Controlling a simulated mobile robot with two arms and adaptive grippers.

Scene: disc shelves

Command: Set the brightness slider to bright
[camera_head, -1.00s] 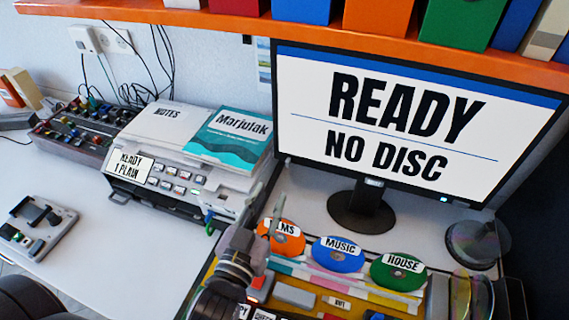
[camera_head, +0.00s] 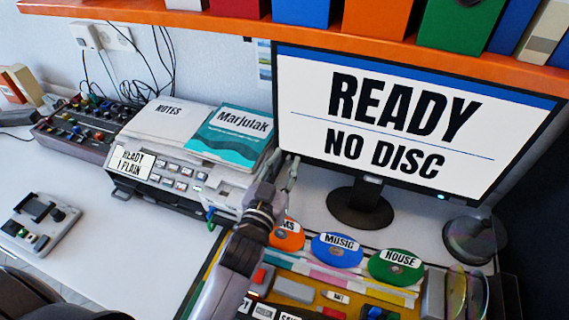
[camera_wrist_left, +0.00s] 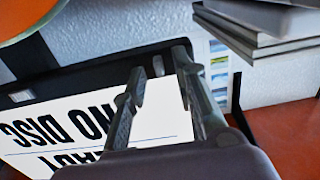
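I cannot make out a part clearly marked as the brightness slider. The monitor (camera_head: 410,125) reads "READY NO DISC" on a white screen; its screen also shows upside down in the wrist view (camera_wrist_left: 60,135). My left gripper (camera_head: 287,172) is raised in front of the monitor's lower left corner, beside the printer-like machine. My right gripper is not in view.
A mixer panel (camera_head: 78,130) with knobs stands at the back left. A small grey control box (camera_head: 40,222) lies at the left. Labelled discs, orange, blue (camera_head: 337,252) and green (camera_head: 396,267), lie before the monitor. An orange shelf (camera_head: 240,27) overhangs the back. The white desk between is clear.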

